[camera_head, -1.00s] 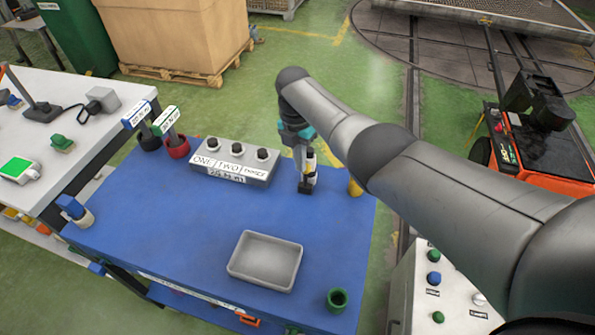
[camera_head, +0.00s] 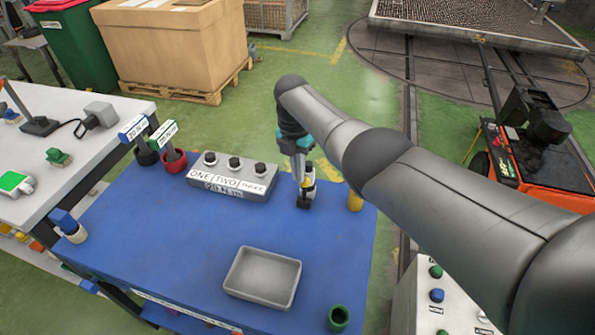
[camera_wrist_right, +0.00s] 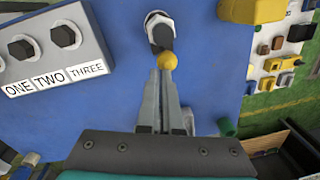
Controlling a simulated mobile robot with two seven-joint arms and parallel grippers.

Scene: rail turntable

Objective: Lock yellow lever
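My right gripper (camera_wrist_right: 166,72) reaches down over the back right of the blue table; in the head view it (camera_head: 304,180) is small and partly hidden by its arm. In the wrist view its two fingers come together at a small round yellow knob (camera_wrist_right: 167,61), which sits at their tips and appears held between them. A dark piece (camera_wrist_right: 161,36) with a white ring around it lies just beyond the knob. I cannot tell how the knob joins it, or whether the knob belongs to the yellow lever. No other lever is clear to me. My left gripper is out of view.
A grey box (camera_head: 232,182) labelled ONE, TWO, THREE stands left of the gripper. A yellow cup (camera_head: 355,201) stands close on its right. A grey tray (camera_head: 262,277) and green cup (camera_head: 339,318) are nearer. The table's middle left is clear.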

